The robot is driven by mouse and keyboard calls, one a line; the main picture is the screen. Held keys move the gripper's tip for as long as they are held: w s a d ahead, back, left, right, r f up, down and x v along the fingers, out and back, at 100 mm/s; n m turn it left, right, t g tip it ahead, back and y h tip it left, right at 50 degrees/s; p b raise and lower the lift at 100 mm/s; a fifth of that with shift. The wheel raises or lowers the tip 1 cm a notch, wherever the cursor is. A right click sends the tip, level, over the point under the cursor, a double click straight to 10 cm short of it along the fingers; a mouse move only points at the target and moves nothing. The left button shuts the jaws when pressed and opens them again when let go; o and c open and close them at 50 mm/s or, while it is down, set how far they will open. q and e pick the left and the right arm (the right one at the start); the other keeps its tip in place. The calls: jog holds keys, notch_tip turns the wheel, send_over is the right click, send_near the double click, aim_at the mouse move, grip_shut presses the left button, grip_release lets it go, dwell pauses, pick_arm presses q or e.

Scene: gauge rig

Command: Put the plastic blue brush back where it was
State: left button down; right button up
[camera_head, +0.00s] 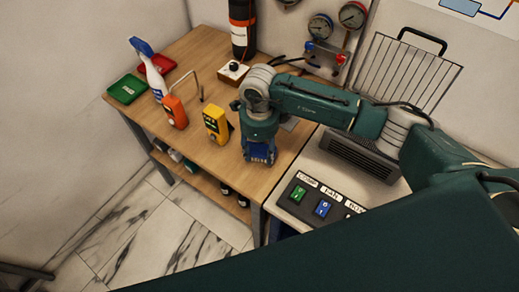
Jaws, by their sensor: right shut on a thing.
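My right gripper (258,141) points down over the front right part of the wooden table (205,70). It is shut on a blue thing, which appears to be the blue brush (260,155). The brush is small in the view and largely covered by the gripper, so its bristles and handle cannot be made out. I cannot tell whether it touches the tabletop. My left gripper is not in view.
A yellow meter (216,124), an orange meter (175,112) and a spray bottle (150,70) stand left of the gripper. Green (128,89) and red (160,64) trays lie behind. A button panel (318,204) is at right. The table's middle has free room.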

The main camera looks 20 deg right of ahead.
aim_at(259, 150)
jog(key=shift+f, duration=0.45)
jog(key=shift+f, duration=0.1)
jog(key=o, duration=1.1)
notch_tip(259, 150, up, 11)
jog(key=b, duration=0.4)
jog(key=shift+r, duration=0.65)
